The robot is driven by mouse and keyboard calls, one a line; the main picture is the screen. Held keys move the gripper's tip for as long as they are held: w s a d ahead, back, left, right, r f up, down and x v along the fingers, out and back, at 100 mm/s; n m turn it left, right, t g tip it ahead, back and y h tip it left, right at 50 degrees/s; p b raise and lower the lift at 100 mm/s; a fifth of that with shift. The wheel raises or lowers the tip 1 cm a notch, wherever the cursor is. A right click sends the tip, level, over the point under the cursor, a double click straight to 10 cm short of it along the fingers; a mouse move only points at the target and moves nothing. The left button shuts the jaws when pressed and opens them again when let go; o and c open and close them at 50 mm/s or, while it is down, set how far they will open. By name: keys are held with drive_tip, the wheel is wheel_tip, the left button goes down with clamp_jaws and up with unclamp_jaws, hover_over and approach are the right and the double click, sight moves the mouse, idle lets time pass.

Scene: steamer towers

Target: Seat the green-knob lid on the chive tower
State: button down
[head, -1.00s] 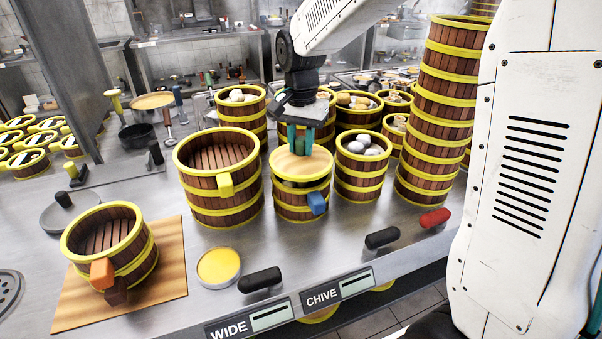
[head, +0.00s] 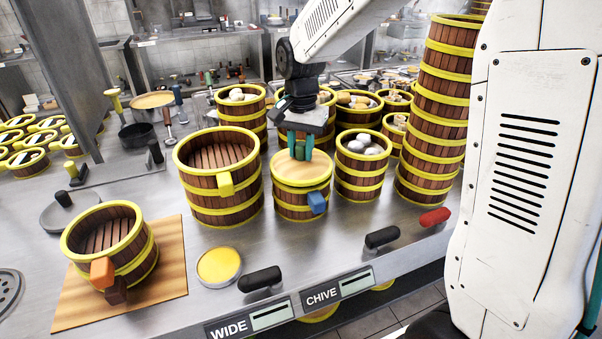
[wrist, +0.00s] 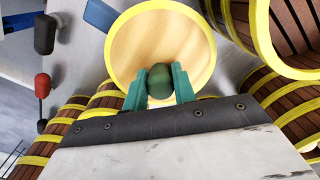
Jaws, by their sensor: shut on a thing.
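The lid (head: 302,170) is a pale wooden disc with a yellow rim. Its green knob (wrist: 160,82) is between my gripper's teal fingers in the wrist view. My gripper (head: 300,148) is shut on this knob. The lid lies level on top of a steamer basket (head: 296,204) with a blue handle (head: 317,203), behind the CHIVE label (head: 322,296). No gap shows between lid and basket in the head view. The basket's inside is hidden under the lid.
A wide empty basket (head: 220,205) stands close on the left, and a basket of pale buns (head: 361,180) close on the right. A tall basket stack (head: 435,120) rises further right. Another empty basket (head: 125,262) sits on a wooden board at front left.

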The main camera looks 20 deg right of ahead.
sight(301, 144)
drive_tip(key=shift+f, duration=0.35)
drive_tip(key=c, duration=1.1)
unclamp_jaws()
drive_tip(key=shift+o, duration=0.2)
drive_tip(key=shift+r, duration=3.85)
drive_tip(key=shift+r, duration=2.25)
